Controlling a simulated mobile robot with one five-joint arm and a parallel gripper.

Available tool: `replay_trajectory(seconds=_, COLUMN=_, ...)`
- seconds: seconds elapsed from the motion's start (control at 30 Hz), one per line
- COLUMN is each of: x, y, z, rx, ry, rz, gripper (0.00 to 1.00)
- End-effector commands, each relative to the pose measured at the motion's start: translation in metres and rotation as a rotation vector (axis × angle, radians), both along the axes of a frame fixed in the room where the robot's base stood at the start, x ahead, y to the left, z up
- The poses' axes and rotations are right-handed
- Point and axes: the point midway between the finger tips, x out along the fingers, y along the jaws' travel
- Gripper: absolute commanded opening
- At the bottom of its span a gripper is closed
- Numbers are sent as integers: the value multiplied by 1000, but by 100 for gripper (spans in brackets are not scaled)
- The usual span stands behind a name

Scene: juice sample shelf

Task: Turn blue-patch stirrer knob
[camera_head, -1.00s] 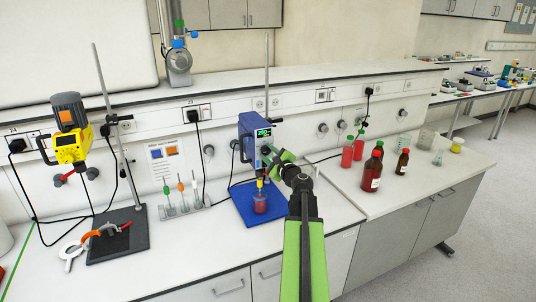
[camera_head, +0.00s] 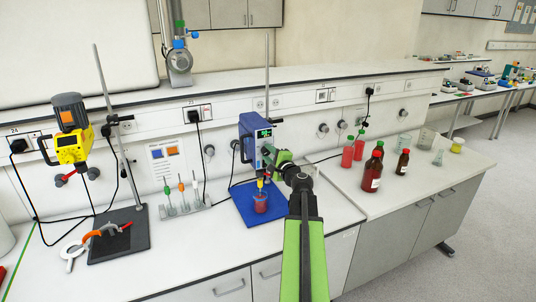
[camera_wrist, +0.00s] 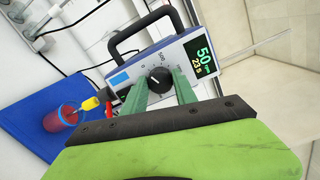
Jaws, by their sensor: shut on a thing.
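The blue and white stirrer (camera_head: 252,138) stands over a blue base at the middle of the bench. In the wrist view its front carries a black knob (camera_wrist: 159,79) with a white mark, a blue patch (camera_wrist: 118,79) to the left and a lit display (camera_wrist: 203,57) to the right, with a large 50. My gripper (camera_wrist: 160,83) has its two green fingers on either side of the knob and is shut on it. In the head view my gripper (camera_head: 270,156) is at the stirrer's front and hides the knob.
A beaker of red liquid (camera_head: 261,203) stands on the blue base (camera_head: 247,215) under the stirrer. A yellow stirrer (camera_head: 72,148) on a stand is at the left. Red bottles (camera_head: 373,170) stand to the right. A rack with pipettes (camera_head: 185,207) is left of the base.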

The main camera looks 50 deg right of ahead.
Motion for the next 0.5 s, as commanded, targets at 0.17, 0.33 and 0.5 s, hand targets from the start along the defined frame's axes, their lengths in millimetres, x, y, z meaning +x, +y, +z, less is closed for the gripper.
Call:
replay_trajectory(seconds=0.17, x=0, y=-1, z=0, rx=-65, ry=26, rz=-1, gripper=0)
replay_trajectory(seconds=0.33, x=0, y=-1, z=0, rx=-96, ry=40, rz=-2, gripper=0)
replay_trajectory(seconds=0.5, x=0, y=-1, z=0, rx=-104, ry=43, rz=-3, gripper=0)
